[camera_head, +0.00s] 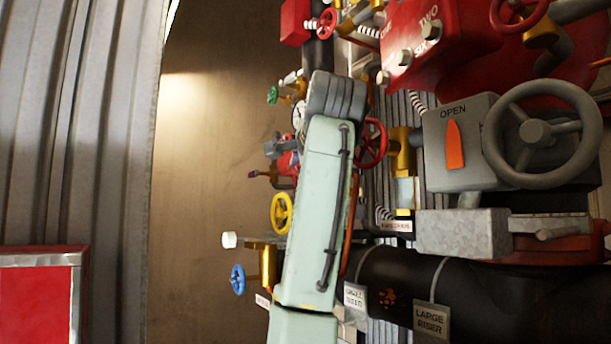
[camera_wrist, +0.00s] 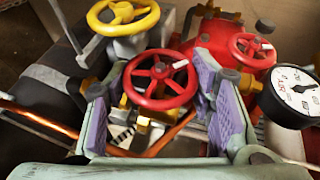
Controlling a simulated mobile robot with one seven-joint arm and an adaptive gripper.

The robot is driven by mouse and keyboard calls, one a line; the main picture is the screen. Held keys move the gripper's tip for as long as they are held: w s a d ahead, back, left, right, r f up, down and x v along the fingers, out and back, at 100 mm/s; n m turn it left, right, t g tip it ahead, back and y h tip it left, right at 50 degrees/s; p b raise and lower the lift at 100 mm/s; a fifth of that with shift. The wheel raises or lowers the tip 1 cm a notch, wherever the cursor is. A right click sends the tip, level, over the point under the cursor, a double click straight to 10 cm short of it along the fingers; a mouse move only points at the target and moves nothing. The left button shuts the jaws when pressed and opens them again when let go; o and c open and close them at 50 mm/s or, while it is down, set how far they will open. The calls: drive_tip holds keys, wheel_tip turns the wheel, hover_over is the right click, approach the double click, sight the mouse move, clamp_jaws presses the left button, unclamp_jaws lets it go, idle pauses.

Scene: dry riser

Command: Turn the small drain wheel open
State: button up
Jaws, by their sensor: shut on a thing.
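A small red wheel (camera_wrist: 160,72) with spokes and a pale mark on its rim sits on a brass valve in the wrist view. My gripper (camera_wrist: 158,82) has its purple-padded fingers on either side of this wheel and is shut on it. No label naming it as the drain wheel is legible. The lower part of the valve is partly hidden between the fingers. In the head view my arm covers most of the gripper and the held wheel.
A yellow wheel (camera_wrist: 123,16) and another red wheel (camera_wrist: 252,50) stand close by, with a pressure gauge (camera_wrist: 292,95) at the right. In the head view, a blue wheel (camera_head: 238,279) is lower left and a large grey wheel (camera_head: 541,131) right. Copper-coloured pipe runs below the fingers.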

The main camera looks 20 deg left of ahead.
drive_tip(key=shift+g+h, duration=0.4)
drive_tip(key=shift+n, duration=0.3)
drive_tip(key=o, duration=1.2)
